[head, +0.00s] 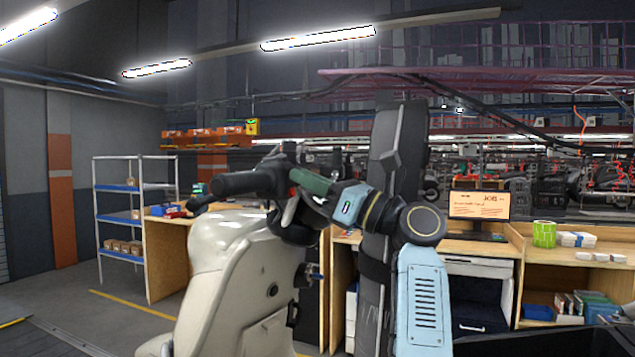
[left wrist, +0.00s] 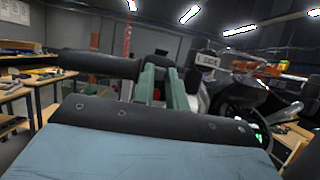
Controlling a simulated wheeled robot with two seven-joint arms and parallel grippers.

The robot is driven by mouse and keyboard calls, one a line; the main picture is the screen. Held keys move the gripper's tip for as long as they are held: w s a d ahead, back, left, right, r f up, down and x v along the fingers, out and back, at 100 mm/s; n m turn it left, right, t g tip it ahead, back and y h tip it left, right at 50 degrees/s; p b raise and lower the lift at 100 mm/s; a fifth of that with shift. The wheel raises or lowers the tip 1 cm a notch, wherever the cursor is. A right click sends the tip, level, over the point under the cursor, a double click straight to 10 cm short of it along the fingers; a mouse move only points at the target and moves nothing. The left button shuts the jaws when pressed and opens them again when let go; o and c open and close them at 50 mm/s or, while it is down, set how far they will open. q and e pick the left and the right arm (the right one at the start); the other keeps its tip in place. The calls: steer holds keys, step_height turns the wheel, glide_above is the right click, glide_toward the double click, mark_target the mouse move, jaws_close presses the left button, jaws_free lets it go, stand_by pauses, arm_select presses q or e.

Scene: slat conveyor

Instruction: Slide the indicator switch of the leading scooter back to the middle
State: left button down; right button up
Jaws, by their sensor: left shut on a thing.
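The leading scooter (head: 228,270) is cream-coloured and stands in the lower middle of the head view. Its black handlebar grip (head: 232,183) points left, and it also shows in the left wrist view (left wrist: 95,65). My left gripper (head: 300,178) has green fingers at the inner end of this grip. In the left wrist view its two fingers (left wrist: 162,88) stand close together at the switch housing (left wrist: 155,60), shut on a small part there. The fingers hide the indicator switch, so its position cannot be read. My right gripper is in neither view.
A workbench with a monitor (head: 479,206) stands behind at the right. A blue-and-grey shelf rack (head: 120,218) is at the left. The scooter's mirror and dashboard area (left wrist: 245,95) lies right of the fingers in the left wrist view. Open floor shows at the lower left.

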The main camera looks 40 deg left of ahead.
arm_select(q)
steer(key=c, duration=1.4)
jaws_free()
steer(key=shift+d, duration=0.15)
steer(key=b+v, duration=0.1)
steer(key=v, duration=0.6)
steer(key=shift+b, duration=0.35)
steer(key=shift+w+d+f, duration=0.1)
steer(key=shift+f, duration=0.05)
